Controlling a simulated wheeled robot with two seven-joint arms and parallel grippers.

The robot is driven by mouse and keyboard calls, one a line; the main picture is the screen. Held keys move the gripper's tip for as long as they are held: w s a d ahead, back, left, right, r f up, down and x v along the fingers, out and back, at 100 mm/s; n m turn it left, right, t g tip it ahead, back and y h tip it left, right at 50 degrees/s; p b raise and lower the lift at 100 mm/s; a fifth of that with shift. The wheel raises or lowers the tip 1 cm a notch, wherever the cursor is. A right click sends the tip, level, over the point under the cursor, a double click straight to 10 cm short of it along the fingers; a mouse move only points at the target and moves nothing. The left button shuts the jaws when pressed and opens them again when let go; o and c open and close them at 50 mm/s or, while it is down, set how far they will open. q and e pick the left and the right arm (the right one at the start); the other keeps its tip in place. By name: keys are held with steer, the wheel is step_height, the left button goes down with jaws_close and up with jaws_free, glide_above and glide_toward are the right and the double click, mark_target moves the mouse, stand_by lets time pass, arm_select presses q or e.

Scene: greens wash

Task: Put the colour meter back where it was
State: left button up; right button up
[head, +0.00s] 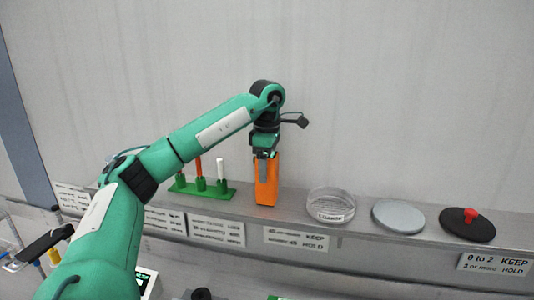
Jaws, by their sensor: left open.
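An orange upright block-shaped thing (267,186), which I take to be the colour meter, stands on the grey ledge (300,222) along the wall. My left gripper (264,168) points down at its upper part, with a grey finger in front of its face. The jaws are open; the far finger is hidden, so I cannot tell if they touch it. My right gripper is not in view.
Left of the orange thing, a green rack (202,188) holds several upright sticks. To the right are a clear labelled dish (330,205), a grey disc (398,216) and a black disc with a red knob (467,224). Labels line the ledge front.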

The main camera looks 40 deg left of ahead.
arm_select(q)
step_height(320, 180, up, 6)
steer(key=shift+f, duration=0.15)
steer(key=shift+r, duration=3.15)
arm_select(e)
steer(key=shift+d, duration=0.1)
